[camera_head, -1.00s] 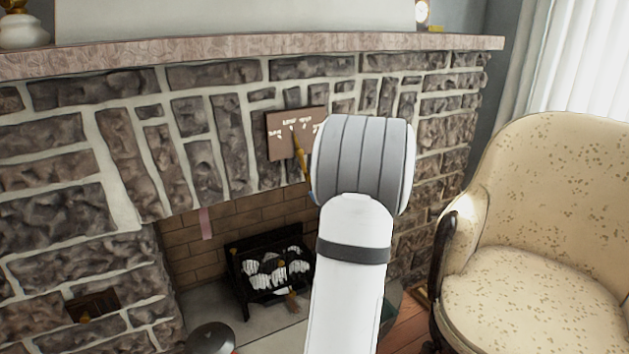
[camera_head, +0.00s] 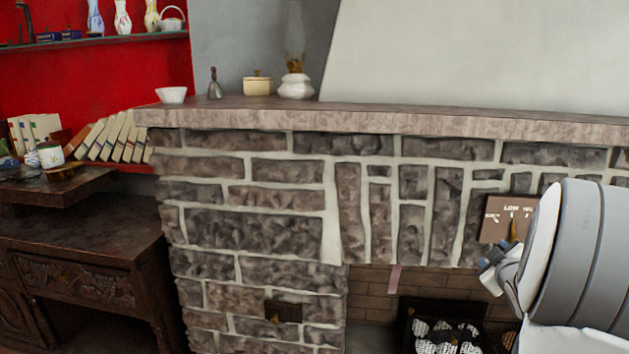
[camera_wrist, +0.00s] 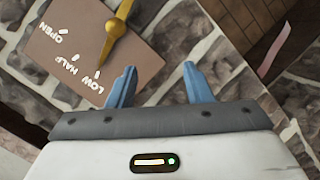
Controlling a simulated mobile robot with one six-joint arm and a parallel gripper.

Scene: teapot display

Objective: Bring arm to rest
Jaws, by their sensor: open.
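My gripper (camera_wrist: 160,87) shows in the wrist view with its two blue fingers spread apart and nothing between them. In the head view my gripper (camera_head: 491,266) is partly hidden behind my grey wrist at the right. A brown damper plate (camera_wrist: 85,50) marked OPEN, HALF and LOW is on the stone wall, with a brass pointer (camera_wrist: 115,32) at its upper edge in the wrist view. The plate (camera_head: 493,222) also shows in the head view beside my arm. The fingers appear apart from the pointer.
The stone fireplace (camera_head: 265,234) has a mantel (camera_head: 400,122) with a white bowl (camera_head: 171,95), a bell, a pot and an oil lamp. A dark carved cabinet (camera_head: 80,270) stands at the left, with books above. A red-backed shelf (camera_head: 110,42) holds vases and a teapot (camera_head: 172,18).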

